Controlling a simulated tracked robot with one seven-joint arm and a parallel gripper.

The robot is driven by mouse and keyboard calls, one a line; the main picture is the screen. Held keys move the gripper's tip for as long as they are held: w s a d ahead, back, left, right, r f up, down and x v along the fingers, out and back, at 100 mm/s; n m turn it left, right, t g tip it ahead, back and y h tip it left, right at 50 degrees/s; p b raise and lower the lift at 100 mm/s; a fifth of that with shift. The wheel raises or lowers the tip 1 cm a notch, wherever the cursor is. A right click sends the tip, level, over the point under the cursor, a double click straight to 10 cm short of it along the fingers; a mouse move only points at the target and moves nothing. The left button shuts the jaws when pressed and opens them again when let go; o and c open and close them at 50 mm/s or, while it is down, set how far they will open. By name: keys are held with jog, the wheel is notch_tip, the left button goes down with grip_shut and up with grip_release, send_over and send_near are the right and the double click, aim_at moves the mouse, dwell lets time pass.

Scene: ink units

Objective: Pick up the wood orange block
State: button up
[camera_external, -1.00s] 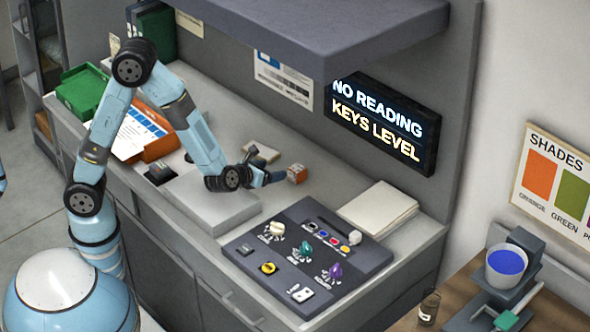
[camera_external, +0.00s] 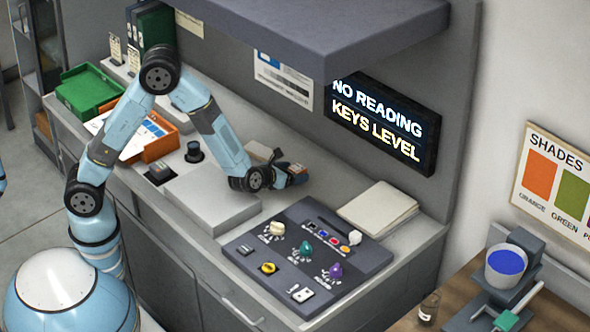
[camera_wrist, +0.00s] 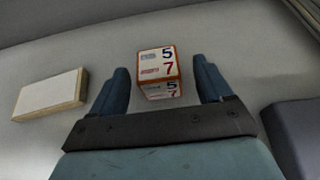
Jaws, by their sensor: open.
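The orange wood block (camera_wrist: 157,65) stands on the grey counter in the wrist view, with pale faces marked 5 and 7 and orange edges. My gripper (camera_wrist: 160,80) is open, with one blue finger on each side of the block's near part. A gap shows between the block and each finger, and nothing is held. In the external view my gripper (camera_external: 300,177) is low over the counter. The block (camera_external: 298,168) is mostly hidden behind it there, with only a small orange part showing.
A pale wood-edged slab (camera_wrist: 48,95) lies left of my gripper in the wrist view. The dark control panel (camera_external: 345,262) with knobs is in front of the gripper. A paper stack (camera_external: 379,209) lies to the right. A raised grey box (camera_external: 210,203) is at left.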

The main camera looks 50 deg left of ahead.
aim_at(301, 170)
jog(key=x, duration=0.4)
jog(key=shift+w, duration=0.3)
jog(key=c, duration=1)
